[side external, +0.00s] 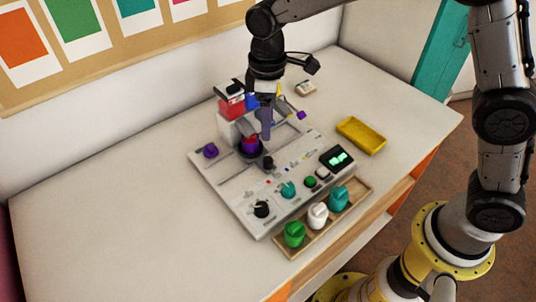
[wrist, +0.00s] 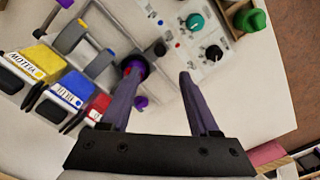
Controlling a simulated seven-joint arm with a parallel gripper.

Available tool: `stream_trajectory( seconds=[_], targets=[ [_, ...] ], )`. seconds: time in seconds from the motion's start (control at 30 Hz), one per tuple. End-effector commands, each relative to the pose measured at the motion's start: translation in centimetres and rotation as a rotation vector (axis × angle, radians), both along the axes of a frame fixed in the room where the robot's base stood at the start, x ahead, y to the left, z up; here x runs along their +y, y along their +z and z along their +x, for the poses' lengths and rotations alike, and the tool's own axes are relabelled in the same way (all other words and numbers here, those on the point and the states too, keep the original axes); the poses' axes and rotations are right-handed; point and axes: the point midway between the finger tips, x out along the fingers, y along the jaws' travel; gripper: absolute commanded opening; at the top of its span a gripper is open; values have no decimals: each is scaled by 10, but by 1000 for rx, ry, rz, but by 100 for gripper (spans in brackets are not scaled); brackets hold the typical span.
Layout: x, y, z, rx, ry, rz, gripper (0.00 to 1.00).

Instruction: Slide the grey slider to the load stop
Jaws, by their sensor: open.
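My gripper (side external: 265,135) is open above the grey bead board (side external: 236,178). In the wrist view its two purple-grey fingers (wrist: 160,74) are apart with nothing seen between their tips. A small dark grey knob (side external: 268,162) stands on the board beside a dark round cup (side external: 250,149) with a purple and red inside. In the wrist view the knob (wrist: 160,48) lies just beyond the fingertip gap, and the left finger overlaps the cup (wrist: 130,66). I take the knob as the grey slider's handle, but cannot be sure. I cannot make out the load stop marking.
Red (wrist: 97,108), blue (wrist: 65,92) and yellow (wrist: 37,65) dispensers with grey chutes stand along one side. Purple knobs (side external: 210,150) sit at the board's ends. A tray (side external: 352,199) with green, white and teal knobs lies in front; a yellow tray (side external: 361,135) lies right.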

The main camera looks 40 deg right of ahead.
Motion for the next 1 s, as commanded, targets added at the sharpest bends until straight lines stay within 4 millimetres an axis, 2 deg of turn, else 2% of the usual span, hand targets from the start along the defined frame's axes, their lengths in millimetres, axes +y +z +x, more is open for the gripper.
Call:
stream_trajectory(
  seconds=[0.3, 0.5, 0.7, 1.0],
  targets=[
    [-1, -63, -2, 6, -1, -2, 62],
    [-1, -97, -1, 4, -1, -1, 62],
    [-1, -115, -1, 3, -1, -1, 62],
    [-1, -119, -1, 1, -1, -1, 62]
  ],
)
